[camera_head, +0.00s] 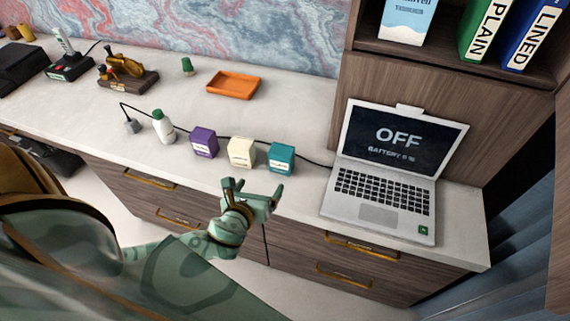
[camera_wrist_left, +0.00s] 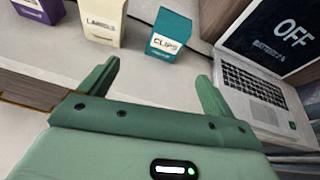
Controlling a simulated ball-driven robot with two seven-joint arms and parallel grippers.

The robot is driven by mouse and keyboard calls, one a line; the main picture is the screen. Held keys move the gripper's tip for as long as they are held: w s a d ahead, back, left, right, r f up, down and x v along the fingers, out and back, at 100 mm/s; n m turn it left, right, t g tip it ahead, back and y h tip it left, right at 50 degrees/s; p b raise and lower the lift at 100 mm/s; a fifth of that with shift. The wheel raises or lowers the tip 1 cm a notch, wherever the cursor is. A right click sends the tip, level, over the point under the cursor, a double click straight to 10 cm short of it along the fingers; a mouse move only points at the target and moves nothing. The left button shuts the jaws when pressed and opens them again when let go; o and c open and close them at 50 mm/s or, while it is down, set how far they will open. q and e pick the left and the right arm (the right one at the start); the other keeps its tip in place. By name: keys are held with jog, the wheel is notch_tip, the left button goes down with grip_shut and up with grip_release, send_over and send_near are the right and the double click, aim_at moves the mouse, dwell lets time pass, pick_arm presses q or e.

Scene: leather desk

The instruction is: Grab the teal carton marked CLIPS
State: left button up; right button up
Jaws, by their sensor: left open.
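The teal carton (camera_head: 281,158) stands upright on the desk, at the right end of a row of three cartons. In the left wrist view the teal carton (camera_wrist_left: 169,36) shows its CLIPS label, ahead of and between my fingers but beyond their tips. My left gripper (camera_head: 254,190) is open and empty in front of the desk's front edge, nearer to me than the carton. Its two fingers also show in the left wrist view (camera_wrist_left: 158,78). My right gripper is in neither view.
A cream carton (camera_head: 241,153) marked LABELS (camera_wrist_left: 103,22) and a purple carton (camera_head: 204,143) stand left of the teal one. A white bottle (camera_head: 163,127) is further left. An open laptop (camera_head: 385,185) stands right. A black cable runs behind the cartons. An orange tray (camera_head: 233,86) lies behind.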

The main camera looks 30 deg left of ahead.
aim_at(279, 156)
pick_arm(q)
jog(key=shift+m+t, duration=0.6)
jog(key=shift+m, duration=0.3)
jog(key=w+b, duration=0.1)
jog(key=w, duration=0.2)
jog(key=w+b, duration=0.1)
jog(key=w, duration=0.2)
jog(key=w+a, duration=0.1)
jog(key=w, duration=0.3)
jog(key=shift+a+r+b, duration=0.1)
jog(key=shift+r+b, duration=0.15)
jog(key=shift+b, duration=0.15)
jog(key=shift+w+a+f, duration=0.1)
jog(key=shift+w+a, duration=0.05)
jog(key=shift+w, duration=0.2)
jog(key=w+f+b, duration=0.1)
jog(key=w+a+f, duration=0.1)
jog(key=w, duration=0.1)
jog(key=w+b, duration=0.1)
jog(key=shift+w+a+f+b, duration=0.15)
jog(key=shift+w+f+b, duration=0.05)
jog(key=shift+f+b, duration=0.2)
jog(key=shift+w, duration=0.2)
jog(key=shift+r, duration=0.15)
jog(key=c, duration=1.1)
